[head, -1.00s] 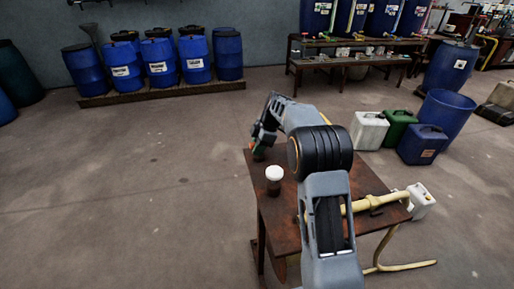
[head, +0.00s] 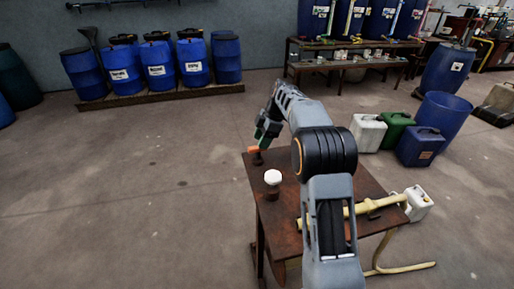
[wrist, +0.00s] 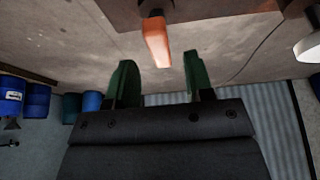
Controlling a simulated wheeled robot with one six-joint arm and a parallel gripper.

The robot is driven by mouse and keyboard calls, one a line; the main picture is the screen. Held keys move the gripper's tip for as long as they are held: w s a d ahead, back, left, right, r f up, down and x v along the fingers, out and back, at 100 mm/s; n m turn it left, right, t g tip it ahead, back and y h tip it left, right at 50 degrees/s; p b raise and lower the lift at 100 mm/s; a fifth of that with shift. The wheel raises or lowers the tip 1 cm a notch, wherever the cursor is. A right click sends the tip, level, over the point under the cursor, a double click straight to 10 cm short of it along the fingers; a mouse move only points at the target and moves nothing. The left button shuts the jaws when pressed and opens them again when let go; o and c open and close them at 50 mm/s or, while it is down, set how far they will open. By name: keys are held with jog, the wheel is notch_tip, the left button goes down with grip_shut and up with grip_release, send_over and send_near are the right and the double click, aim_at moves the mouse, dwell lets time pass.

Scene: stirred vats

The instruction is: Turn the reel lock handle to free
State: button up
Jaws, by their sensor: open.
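An orange handle (head: 254,149), which I take for the reel lock handle, sits on a dark stub at the far left corner of the brown table (head: 285,238). In the wrist view the orange handle (wrist: 157,42) points toward me, beyond and between my two green fingertips. My gripper (head: 264,139) is open and empty, just above and right of the handle in the head view. In the wrist view my gripper (wrist: 158,66) shows a clear gap between its fingers, and they appear apart from the handle. No lock marking is readable.
A white-topped knob (head: 272,177) stands on the table near the handle. A yellow pipe (head: 362,208) lies across the table's right part, by a white canister (head: 418,203). Several jugs, including a blue one (head: 420,147), stand on the floor behind. Floor to the left is clear.

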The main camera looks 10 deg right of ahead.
jog(key=p+v, duration=0.1)
jog(key=v, duration=0.7)
dwell(0.4)
